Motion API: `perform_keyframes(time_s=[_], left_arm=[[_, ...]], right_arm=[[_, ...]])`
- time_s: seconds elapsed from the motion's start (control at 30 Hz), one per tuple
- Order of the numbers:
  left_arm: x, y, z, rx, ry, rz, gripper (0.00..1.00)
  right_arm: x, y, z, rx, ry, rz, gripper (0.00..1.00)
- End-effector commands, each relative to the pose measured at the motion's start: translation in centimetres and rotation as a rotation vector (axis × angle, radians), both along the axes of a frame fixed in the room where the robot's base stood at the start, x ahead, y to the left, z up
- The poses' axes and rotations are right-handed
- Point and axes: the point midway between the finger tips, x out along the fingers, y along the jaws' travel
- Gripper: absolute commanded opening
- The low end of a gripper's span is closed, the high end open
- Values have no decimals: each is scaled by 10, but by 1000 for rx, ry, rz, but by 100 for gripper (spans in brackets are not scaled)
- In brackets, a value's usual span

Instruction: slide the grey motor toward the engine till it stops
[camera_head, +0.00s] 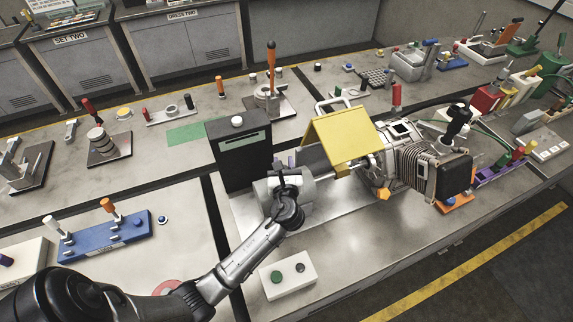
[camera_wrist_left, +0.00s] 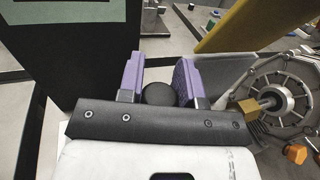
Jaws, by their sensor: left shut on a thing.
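The grey motor (camera_head: 264,197), a light grey cylinder, lies on the bench plate left of the engine (camera_head: 410,165). My left gripper (camera_head: 289,170) is over the motor. Most of the motor is hidden below the gripper in that view. The engine's round housing (camera_wrist_left: 283,92), with a brass-coloured shaft end, shows at the right there, apart from the fingers. My right gripper is not in view.
A yellow guard (camera_head: 340,137) stands over the space between motor and engine. A tall black box (camera_head: 238,155) stands close behind the gripper. A white box with green and black buttons (camera_head: 288,274) sits in front. The bare plate in front of the engine is clear.

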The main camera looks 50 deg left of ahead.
Motion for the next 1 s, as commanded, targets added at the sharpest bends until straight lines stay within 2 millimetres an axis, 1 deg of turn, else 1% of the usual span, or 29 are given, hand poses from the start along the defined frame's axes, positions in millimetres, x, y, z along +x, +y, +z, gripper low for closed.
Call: perform_keyframes(time_s=[0.07,0.1,0.37,0.67,0.77,0.87,1.0], left_arm=[[2,-2,-2,-1,2,-7,0],[2,-2,-2,-1,2,-7,33],[1,-2,-1,-2,1,-5,58],[-1,-4,-1,-1,2,-4,58],[-7,-11,-2,-1,2,-6,58],[-18,-23,-2,-2,2,-6,58],[-36,-46,-3,-4,3,-6,58]], right_arm=[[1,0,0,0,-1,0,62],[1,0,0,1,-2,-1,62],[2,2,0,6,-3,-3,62],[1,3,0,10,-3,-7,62],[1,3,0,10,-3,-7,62],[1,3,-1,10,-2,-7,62],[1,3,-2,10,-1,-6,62]])
